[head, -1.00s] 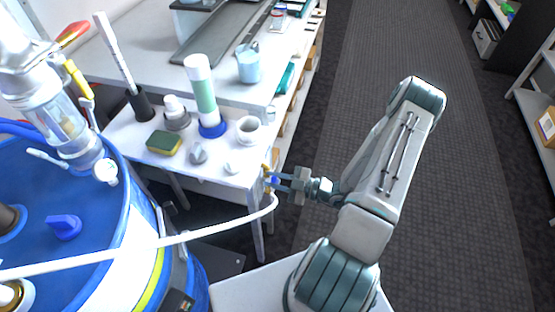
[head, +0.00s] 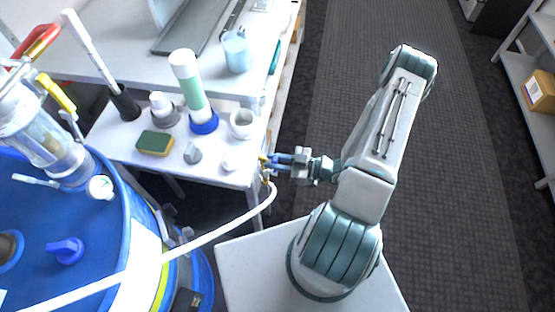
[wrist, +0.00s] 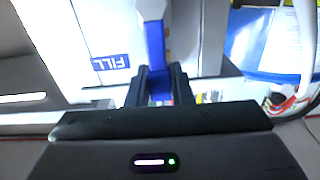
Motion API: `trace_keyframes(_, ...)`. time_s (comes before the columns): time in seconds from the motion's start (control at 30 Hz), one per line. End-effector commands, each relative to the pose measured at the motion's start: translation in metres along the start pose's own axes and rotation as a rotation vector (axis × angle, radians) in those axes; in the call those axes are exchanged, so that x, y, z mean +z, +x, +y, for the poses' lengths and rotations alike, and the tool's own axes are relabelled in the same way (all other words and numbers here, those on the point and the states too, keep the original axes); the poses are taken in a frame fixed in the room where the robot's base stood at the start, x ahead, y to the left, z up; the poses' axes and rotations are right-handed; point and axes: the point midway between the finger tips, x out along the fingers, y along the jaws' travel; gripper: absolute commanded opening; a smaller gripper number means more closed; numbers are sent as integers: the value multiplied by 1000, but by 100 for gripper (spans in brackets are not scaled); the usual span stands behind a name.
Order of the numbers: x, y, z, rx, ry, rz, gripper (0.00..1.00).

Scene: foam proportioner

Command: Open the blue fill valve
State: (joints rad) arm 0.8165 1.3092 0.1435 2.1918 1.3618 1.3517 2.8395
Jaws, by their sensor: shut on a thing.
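The blue fill valve lever (wrist: 155,45) stands upright in the wrist view, with its lower part between my fingers. A blue label reading FILL (wrist: 111,63) is on the pale panel to its left. My gripper (wrist: 158,84) is shut on the lever. In the head view my gripper (head: 273,162) is at the right edge of the small white table, by a brass-yellow fitting. The lever is hard to tell from the fingers there, and the valve body is mostly hidden.
A white hose (head: 220,230) runs from the fitting across the blue drum (head: 105,225). A sponge (head: 155,143), a green-white bottle (head: 190,85) and a white cup (head: 242,123) stand on the small table.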

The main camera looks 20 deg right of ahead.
Motion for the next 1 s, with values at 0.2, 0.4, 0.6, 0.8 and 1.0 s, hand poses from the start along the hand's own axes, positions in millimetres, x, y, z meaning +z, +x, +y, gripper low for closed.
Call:
trace_keyframes(0.2,1,1,0,1,5,0,0)
trace_keyframes(0.4,0,1,0,1,4,-1,39)
trace_keyframes(0.6,0,1,0,0,3,0,42)
trace_keyframes(0.8,1,-6,0,0,1,-1,42)
trace_keyframes(1.0,3,-41,1,3,0,-3,42)
